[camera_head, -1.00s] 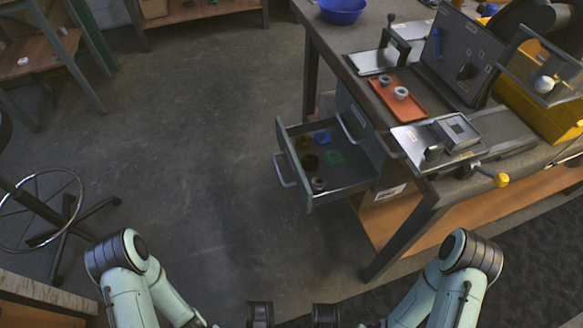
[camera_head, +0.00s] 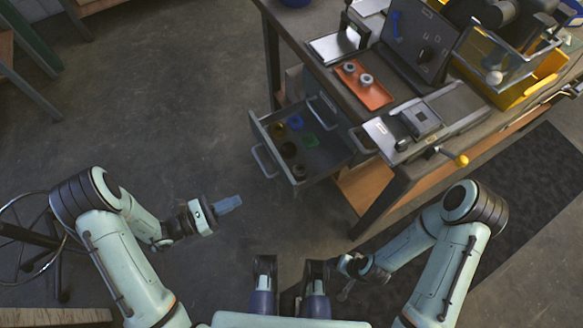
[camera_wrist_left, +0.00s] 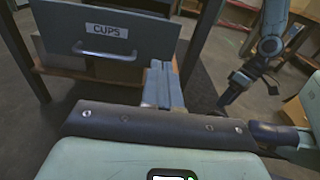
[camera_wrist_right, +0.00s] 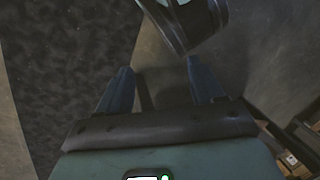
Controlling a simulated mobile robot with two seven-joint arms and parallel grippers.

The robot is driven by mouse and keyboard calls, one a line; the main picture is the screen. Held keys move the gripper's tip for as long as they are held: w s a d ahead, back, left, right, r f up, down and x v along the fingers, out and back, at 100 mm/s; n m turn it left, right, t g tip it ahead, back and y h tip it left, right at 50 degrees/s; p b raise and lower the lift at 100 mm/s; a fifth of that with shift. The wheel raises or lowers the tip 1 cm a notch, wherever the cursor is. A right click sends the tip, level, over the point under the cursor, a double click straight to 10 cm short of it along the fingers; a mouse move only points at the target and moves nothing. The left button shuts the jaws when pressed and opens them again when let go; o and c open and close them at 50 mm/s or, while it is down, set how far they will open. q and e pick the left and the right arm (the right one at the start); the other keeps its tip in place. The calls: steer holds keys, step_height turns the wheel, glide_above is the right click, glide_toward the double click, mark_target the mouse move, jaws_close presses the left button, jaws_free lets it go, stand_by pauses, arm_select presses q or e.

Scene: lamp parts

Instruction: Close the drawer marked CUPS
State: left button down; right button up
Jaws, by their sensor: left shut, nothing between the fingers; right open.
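The drawer marked CUPS (camera_head: 318,165) stands pulled out from the workbench in the head view. Its grey front with the CUPS label (camera_wrist_left: 107,31) and a bar handle (camera_wrist_left: 104,50) shows in the left wrist view. Several small blue, green, brown and grey parts lie inside. My left gripper (camera_head: 238,202) is shut and empty, in front of the drawer and apart from its handle; its fingers also show in the left wrist view (camera_wrist_left: 160,72). My right gripper (camera_wrist_right: 160,78) is open and empty, low beside my body, away from the drawer.
A wheeled stool base (camera_head: 40,240) stands at left. The floor (camera_head: 170,110) left of the drawer is clear.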

arm_select(q)
steer(key=r, duration=0.2)
steer(key=b, duration=0.1)
glide_toward(285, 173)
steer(key=shift+t, duration=0.4)
steer(key=x, duration=0.6)
steer(key=shift+s+d+f, duration=0.15)
steer(key=shift+f, duration=0.1)
steer(key=shift+w+d, duration=0.25)
steer(key=shift+d, duration=0.05)
arm_select(e)
steer(key=shift+w+d+f+t, duration=0.2)
steer(key=shift+w+f, duration=0.15)
steer(key=shift+w, duration=0.15)
steer(key=shift+w+d+f+t, duration=0.1)
steer(key=shift+w+d+f, duration=0.05)
steer(key=shift+w+f, duration=0.25)
arm_select(q)
steer(key=shift+d, duration=0.1)
